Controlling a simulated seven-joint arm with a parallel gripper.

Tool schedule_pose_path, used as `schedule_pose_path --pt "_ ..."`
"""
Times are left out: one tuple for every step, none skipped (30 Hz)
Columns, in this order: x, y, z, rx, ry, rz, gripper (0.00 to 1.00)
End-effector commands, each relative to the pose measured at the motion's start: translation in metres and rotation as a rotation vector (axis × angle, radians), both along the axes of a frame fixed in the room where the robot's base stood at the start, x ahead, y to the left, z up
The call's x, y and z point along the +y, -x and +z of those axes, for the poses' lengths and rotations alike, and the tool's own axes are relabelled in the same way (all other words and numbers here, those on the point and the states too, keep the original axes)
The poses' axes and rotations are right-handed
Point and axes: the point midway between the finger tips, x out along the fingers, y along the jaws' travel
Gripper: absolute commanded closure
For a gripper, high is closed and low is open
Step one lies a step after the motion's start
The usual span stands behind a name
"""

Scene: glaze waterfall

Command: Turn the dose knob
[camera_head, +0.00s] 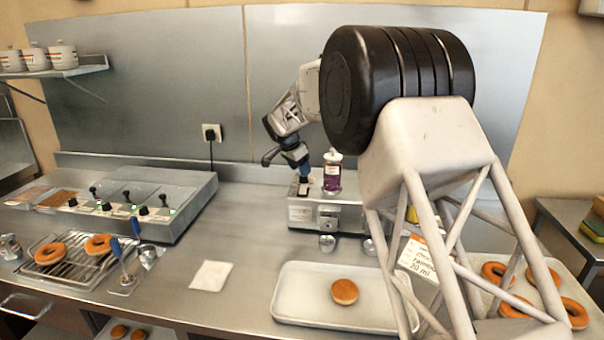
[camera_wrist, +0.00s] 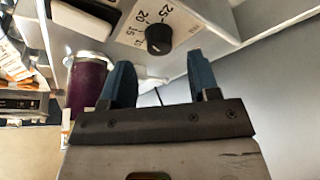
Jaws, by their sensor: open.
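The dose knob (camera_wrist: 159,39) is a small black round knob on a white dial plate (camera_wrist: 182,20) with the printed numbers 15, 20 and 25 legible. It shows in the wrist view just beyond my gripper (camera_wrist: 161,75), between the lines of its two blue fingers. The fingers are apart with nothing between them, and I see no contact with the knob. In the head view my gripper (camera_head: 304,172) points down at the top of the grey dispenser (camera_head: 300,214), and the knob itself cannot be made out there.
A jar of purple contents (camera_head: 332,174) stands on the dispenser, close beside my gripper; it also shows in the wrist view (camera_wrist: 88,84). A card reading 20 ml (camera_head: 418,260) stands in front. A tray (camera_head: 290,305) holds one doughnut (camera_head: 344,291). A fryer (camera_head: 150,200) stands left.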

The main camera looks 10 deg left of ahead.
Motion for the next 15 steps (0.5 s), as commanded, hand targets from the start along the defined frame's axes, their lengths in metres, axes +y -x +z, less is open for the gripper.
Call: schedule_pose_path --pt "0.002 0.002 0.007 -0.002 -0.001 0.001 0.44" --pt "0.003 0.003 0.011 -0.002 -0.001 0.001 0.44" --pt "0.004 0.004 0.015 -0.002 -0.001 0.001 0.44" --pt "0.005 0.005 0.019 -0.001 0.0 0.0 0.44" --pt "0.006 0.006 0.022 0.0 0.0 0.0 0.44" --pt "0.007 0.007 0.025 0.0 0.0 0.0 0.44" --pt "0.008 0.008 0.028 0.0 0.0 0.0 0.44" --pt "0.008 0.009 0.03 0.0 0.0 0.0 0.44" --pt "0.009 0.01 0.032 0.0 0.0 0.0 0.44" --pt "0.01 0.01 0.034 0.0 0.0 0.0 0.44" --pt "0.01 0.01 0.035 0.0 0.0 0.0 0.44" --pt "0.01 0.011 0.037 0.001 0.001 0.0 0.44" --pt "0.011 0.011 0.037 0.001 0.001 0.0 0.44" --pt "0.011 0.011 0.038 0.001 0.001 0.0 0.44" --pt "0.011 0.011 0.038 0.001 0.001 0.0 0.44"
